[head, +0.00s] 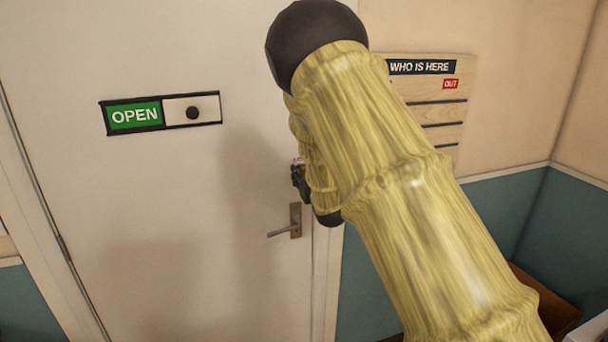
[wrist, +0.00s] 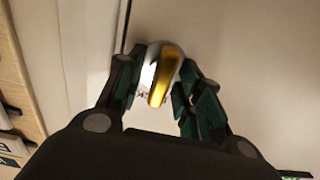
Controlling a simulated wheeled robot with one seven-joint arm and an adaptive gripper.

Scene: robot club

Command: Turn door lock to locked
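The door lock (wrist: 164,75) shows in the wrist view as a round silvery plate with a raised yellow-gold turn piece across it, tilted slightly from vertical. My gripper (wrist: 158,72) has one dark finger on each side of the lock, with a gap wider than the turn piece between them. I cannot tell whether either finger touches it. In the head view my gripper (head: 301,182) is at the right side of the white door (head: 170,210), just above the lever handle (head: 294,222). My arm and gripper mostly hide the lock there.
The lever handle sticks out to the left below my gripper. A sliding sign reading OPEN (head: 135,115) is on the door. A wooden "WHO IS HERE" board (head: 440,110) hangs on the wall to the right. A brown wooden surface (head: 545,290) stands at lower right.

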